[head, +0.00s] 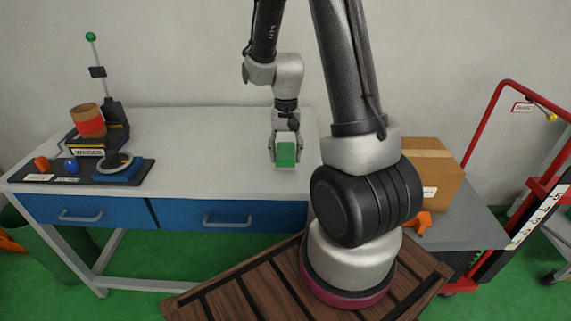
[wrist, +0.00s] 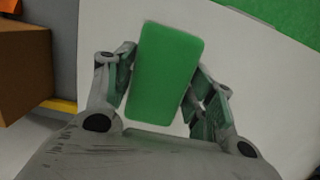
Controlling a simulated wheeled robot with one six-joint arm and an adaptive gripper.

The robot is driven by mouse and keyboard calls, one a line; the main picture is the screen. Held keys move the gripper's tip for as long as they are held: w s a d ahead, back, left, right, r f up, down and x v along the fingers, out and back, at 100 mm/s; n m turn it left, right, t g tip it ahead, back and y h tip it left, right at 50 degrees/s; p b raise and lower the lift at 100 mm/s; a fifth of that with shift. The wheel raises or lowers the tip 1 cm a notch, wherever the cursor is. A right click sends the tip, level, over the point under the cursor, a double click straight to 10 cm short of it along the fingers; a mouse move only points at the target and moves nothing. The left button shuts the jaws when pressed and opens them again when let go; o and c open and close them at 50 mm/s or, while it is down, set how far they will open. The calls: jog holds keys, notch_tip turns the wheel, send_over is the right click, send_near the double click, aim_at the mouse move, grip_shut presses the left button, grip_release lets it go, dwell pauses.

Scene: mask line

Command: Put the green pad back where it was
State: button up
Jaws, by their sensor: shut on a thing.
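The green pad (head: 286,154) is a rectangular block held in my gripper (head: 285,160) over the right part of the white table (head: 215,165). In the wrist view the green pad (wrist: 165,72) lies between the two fingers of my gripper (wrist: 166,95), which are shut on its sides, and it looks slightly tilted in the picture. Whether its underside touches the table is hard to tell. A black board (head: 130,178) at the table's left end bears a round dark piece on a blue base (head: 122,173), an orange piece (head: 42,163) and a blue piece (head: 71,165).
A lever press (head: 110,110) with a green knob stands at the table's back left, beside an orange-and-brown roll (head: 88,120). A cardboard box (head: 437,170) and an orange tool (head: 422,221) are on the grey surface at right. The table's middle is clear.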

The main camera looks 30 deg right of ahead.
jog(key=shift+f, duration=2.05)
jog(key=shift+f, duration=0.15)
jog(key=o, duration=1)
